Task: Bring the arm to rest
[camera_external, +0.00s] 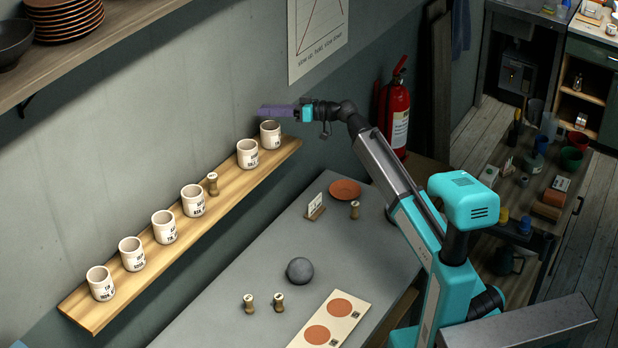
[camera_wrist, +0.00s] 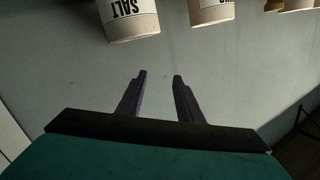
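My gripper (camera_external: 276,110) is stretched out to the wall, just above the far right end of the wooden shelf. In the wrist view its two dark purple fingers (camera_wrist: 160,95) stand apart with only grey wall seen between them, so it is open and empty. The rightmost white labelled cup (camera_external: 270,135) stands on the shelf close below the gripper. A cup marked SALT (camera_wrist: 132,18) shows upside down at the top of the wrist view, apart from the fingers.
The wooden shelf (camera_external: 120,300) holds a row of several white cups and one small cork-like stopper (camera_external: 212,184). Below is a grey table (camera_external: 240,262) with a dark ball (camera_external: 300,270), stoppers and a terracotta disc (camera_external: 345,189). A red fire extinguisher (camera_external: 394,112) hangs right of my gripper.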

